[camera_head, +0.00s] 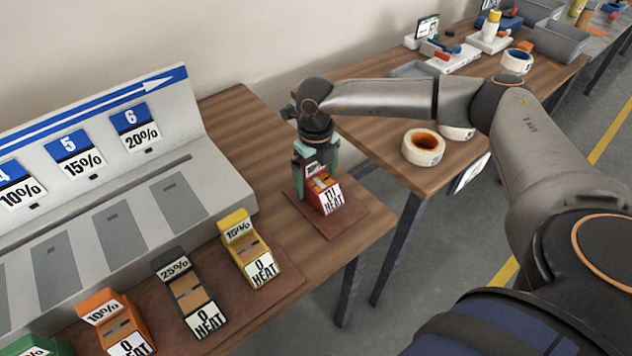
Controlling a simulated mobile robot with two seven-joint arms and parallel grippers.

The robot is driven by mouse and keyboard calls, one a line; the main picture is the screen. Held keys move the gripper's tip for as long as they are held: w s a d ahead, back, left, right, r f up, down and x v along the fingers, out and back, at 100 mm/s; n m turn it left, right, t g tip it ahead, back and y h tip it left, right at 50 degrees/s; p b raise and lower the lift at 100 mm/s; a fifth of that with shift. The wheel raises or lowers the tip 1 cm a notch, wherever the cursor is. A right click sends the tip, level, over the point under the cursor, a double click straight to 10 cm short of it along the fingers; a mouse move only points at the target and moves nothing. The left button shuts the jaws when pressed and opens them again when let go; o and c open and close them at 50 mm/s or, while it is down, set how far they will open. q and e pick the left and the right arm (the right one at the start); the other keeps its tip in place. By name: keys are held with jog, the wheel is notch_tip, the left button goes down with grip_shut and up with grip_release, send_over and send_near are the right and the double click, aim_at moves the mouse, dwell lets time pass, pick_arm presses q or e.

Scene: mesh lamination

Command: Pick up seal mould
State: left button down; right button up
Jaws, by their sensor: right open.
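A red mould (324,196) with white labels, the front one reading "HEAT", sits on a small brown mat (345,221) near the table's right edge. I take it for the seal mould, though no label names it so. My right gripper (317,172) points down over it, with its green fingers on either side of its rear part. The fingers are open, and whether they touch it cannot be told. The gripper hides part of the mould's back. My left gripper is out of view.
Yellow (250,250), black (190,293), orange (114,322) and green (36,346) moulds stand in a row to the left. A grey sloped rack (190,120) stands behind them. Tape rolls (423,148) lie on the second table, across a gap.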

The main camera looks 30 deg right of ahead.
jog(key=shift+f, duration=0.5)
grip_shut()
dwell(0.5)
